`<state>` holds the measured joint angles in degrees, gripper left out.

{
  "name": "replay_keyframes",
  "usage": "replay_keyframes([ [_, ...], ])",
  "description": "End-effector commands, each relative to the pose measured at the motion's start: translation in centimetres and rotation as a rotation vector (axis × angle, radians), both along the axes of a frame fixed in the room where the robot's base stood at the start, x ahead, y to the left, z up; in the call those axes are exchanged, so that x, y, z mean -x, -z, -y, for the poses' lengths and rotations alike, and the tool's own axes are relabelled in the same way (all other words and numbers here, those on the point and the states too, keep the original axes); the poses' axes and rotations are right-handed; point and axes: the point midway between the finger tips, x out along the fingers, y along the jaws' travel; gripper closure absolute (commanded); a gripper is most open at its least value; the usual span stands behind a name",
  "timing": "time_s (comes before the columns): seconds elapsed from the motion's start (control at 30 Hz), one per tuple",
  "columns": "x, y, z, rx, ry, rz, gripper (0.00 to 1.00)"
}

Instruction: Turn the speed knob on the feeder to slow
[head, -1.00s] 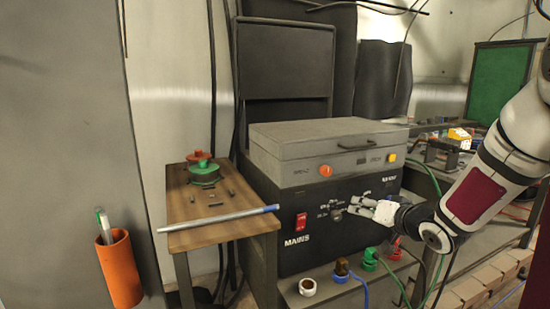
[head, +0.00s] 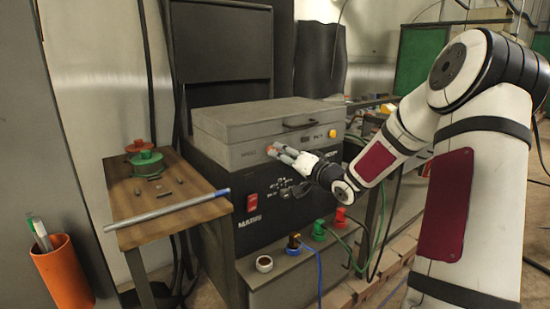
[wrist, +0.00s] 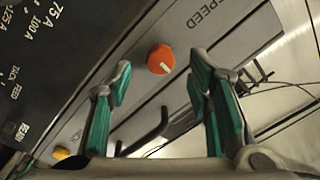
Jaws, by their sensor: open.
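The feeder (head: 215,128) is a grey box with a lid, standing on a black unit. Its orange round speed knob (wrist: 161,59) is on the front face near the word SPEED in the wrist view. A short white mark on the knob points toward the lower right of that view. My gripper (wrist: 160,78) is open, with one green-padded finger on each side of the knob in the picture; I cannot tell whether they touch it. In the head view my gripper (head: 279,152) is at the feeder's front and largely covers the knob.
Below is the black MAINS unit (head: 268,222) with a red switch (head: 252,202). A yellow button (head: 332,133) is right of the knob. A side table (head: 125,215) holds a metal rod (head: 170,210) and spools. Cables and coloured connectors are at the front.

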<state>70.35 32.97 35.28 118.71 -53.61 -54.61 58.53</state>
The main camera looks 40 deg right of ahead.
Motion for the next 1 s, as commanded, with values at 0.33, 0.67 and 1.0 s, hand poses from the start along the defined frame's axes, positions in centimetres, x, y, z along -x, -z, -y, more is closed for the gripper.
replay_keyframes([
  [0.33,-3.8,0.0,-0.3,0.0,0.001,0.001,0.54],
  [0.67,-4.0,0.0,-0.3,0.0,0.001,0.0,0.56],
  [1.0,-4.0,0.0,-0.3,0.001,0.001,-0.001,1.0],
])
